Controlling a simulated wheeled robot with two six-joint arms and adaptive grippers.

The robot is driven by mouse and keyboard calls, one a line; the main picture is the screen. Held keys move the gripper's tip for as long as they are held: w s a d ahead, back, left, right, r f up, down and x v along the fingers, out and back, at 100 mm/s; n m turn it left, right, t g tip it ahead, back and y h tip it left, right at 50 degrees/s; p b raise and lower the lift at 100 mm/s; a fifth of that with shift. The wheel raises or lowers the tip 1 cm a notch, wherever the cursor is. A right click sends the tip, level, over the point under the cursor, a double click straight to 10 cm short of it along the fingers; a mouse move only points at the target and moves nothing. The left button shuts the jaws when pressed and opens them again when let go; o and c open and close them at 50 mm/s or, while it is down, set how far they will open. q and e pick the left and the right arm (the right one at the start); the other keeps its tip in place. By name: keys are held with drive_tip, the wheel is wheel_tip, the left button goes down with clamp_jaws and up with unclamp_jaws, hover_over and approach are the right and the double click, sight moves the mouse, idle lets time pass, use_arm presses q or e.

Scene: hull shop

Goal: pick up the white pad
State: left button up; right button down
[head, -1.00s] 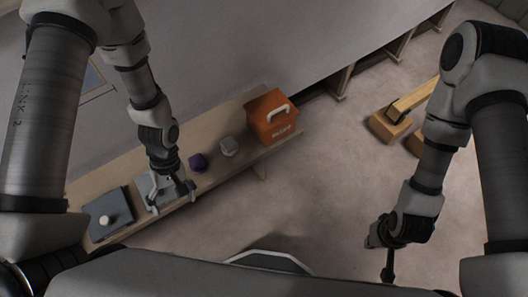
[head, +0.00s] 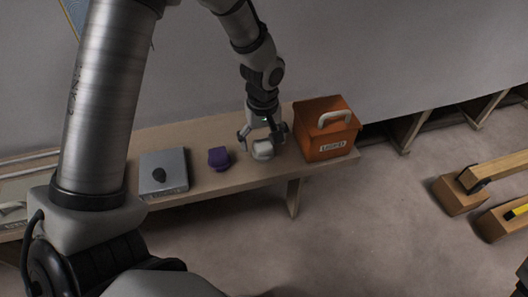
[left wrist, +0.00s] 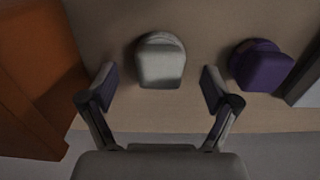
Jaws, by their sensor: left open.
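The white pad (head: 263,150), small and rounded, sits on the wooden bench between a purple pad and an orange box. My left gripper (head: 264,136) is open and empty, pointing down over it, with a finger at each side in the head view. In the left wrist view the white pad (left wrist: 160,64) lies centred beyond the open fingertips (left wrist: 158,84), with bare bench around it and no visible contact. The fingers partly cover the pad in the head view.
The purple pad (head: 219,158) lies left of the white one, then a grey box (head: 176,160) with a dark knob. The orange box (head: 312,146) with a pale handle stands close on the right. Wooden beams and blocks (head: 460,195) are on the floor at right.

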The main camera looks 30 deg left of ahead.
sight(263, 143)
use_arm(q)
wheel_tip(263, 143, down, 2)
drive_tip(key=shift+f, duration=0.25)
drive_tip(key=shift+r, duration=0.1)
drive_tip(key=shift+c, duration=0.2)
use_arm(e)
drive_tip(key=shift+f, duration=0.4)
use_arm(q)
drive_tip(key=c, duration=1.2)
drive_tip(key=shift+r, duration=0.1)
